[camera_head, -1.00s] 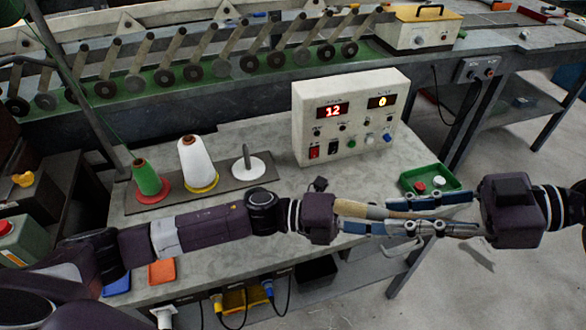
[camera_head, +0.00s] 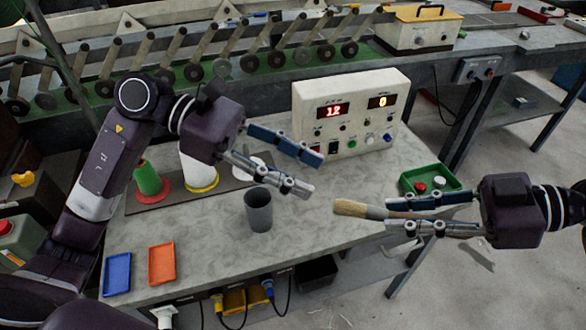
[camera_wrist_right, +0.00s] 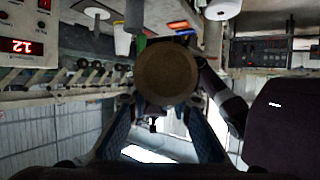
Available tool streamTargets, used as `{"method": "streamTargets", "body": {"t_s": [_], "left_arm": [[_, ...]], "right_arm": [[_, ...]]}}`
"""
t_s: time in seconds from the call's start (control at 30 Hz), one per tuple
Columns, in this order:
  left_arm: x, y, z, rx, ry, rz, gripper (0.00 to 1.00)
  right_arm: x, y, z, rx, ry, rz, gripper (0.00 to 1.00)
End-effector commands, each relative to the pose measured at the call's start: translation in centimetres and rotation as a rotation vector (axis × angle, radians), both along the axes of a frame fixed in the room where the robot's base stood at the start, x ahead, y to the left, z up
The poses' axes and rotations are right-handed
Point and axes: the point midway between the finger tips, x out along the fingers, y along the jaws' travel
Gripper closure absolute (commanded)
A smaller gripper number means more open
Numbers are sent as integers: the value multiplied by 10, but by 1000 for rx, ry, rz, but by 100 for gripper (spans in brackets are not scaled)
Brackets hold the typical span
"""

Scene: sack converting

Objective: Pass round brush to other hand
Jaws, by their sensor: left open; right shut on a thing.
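In the right wrist view, the brush's round brown end (camera_wrist_right: 167,73) faces the camera between my fingers. My left gripper (camera_head: 316,175) is open and empty above the table, up and left of the bristles and apart from them. The handle is partly hidden by my right fingers.
A grey cup (camera_head: 259,210) stands on the table (camera_head: 210,235) below my left gripper. A control box (camera_head: 350,115) stands behind, and a green tray (camera_head: 408,184) with knobs lies behind the brush. Blue (camera_head: 117,273) and orange (camera_head: 161,264) trays lie front left, thread cones (camera_head: 200,165) behind.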

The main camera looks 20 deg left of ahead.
Motion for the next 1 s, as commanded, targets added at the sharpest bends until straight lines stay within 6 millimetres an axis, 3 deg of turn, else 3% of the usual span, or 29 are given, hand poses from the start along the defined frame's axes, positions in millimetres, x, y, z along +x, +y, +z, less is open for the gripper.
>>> {"method": "streamTargets", "body": {"t_s": [0.13, 0.27, 0.7, 1.0], "left_arm": [[-4, 6, -5, 46, -37, -5, 59], [-4, -2, -10, 52, -42, -8, 59], [-2, -76, -39, 47, -40, -9, 59], [0, -101, -50, 50, -40, -6, 59]], "right_arm": [[0, 0, 0, 0, 0, 0, 100], [0, 0, 0, 0, 0, 0, 100], [0, 0, 0, 0, 0, 0, 100], [0, 0, 0, 0, 0, 0, 100]]}}
